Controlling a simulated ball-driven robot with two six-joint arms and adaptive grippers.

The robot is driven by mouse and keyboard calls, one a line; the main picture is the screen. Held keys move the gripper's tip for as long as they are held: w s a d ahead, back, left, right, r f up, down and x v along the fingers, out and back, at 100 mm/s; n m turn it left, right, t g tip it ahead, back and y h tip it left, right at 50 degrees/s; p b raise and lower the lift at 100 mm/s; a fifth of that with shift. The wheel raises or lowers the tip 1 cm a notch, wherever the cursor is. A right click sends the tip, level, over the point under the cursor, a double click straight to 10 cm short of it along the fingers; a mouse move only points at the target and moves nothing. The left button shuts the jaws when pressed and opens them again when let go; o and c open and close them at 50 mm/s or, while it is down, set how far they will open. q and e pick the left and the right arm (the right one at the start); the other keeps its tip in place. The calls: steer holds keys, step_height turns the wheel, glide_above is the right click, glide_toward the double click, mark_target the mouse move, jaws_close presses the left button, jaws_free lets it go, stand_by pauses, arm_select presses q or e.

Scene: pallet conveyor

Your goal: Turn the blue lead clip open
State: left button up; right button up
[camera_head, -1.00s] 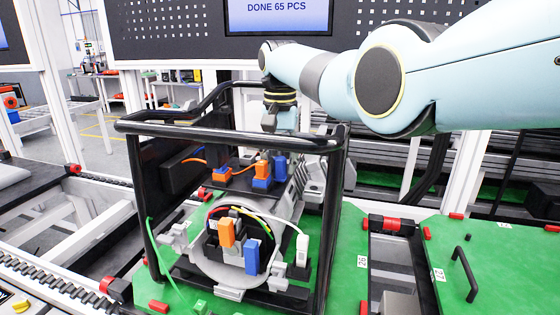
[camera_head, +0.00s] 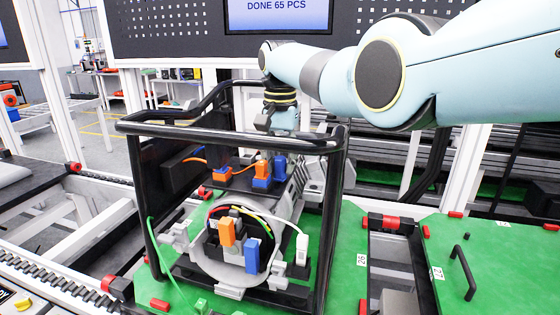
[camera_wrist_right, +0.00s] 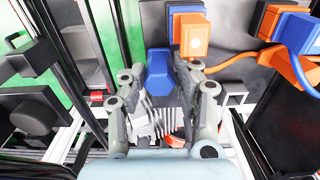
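A blue clip (camera_head: 280,168) stands at the back of the motor-like unit, beside an orange and blue clip pair. In the right wrist view the blue clip (camera_wrist_right: 158,72) is between the fingers of my right gripper (camera_wrist_right: 158,88). The fingers lie along its two sides; I cannot tell whether they touch it. In the head view my right gripper (camera_head: 280,140) is above the blue clip, partly hidden by the frame bar. A second blue clip (camera_head: 252,256) is on the unit's round front, next to an orange clip (camera_head: 227,232). My left gripper is not in view.
A black tubular frame (camera_head: 230,132) surrounds the unit, its top bar in front of my right gripper. A green pallet with a black handle (camera_head: 463,272) lies to the right.

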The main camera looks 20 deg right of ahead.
mark_target(281, 157)
step_height(281, 157, up, 12)
stand_by(0.7)
steer(key=shift+d, duration=0.1)
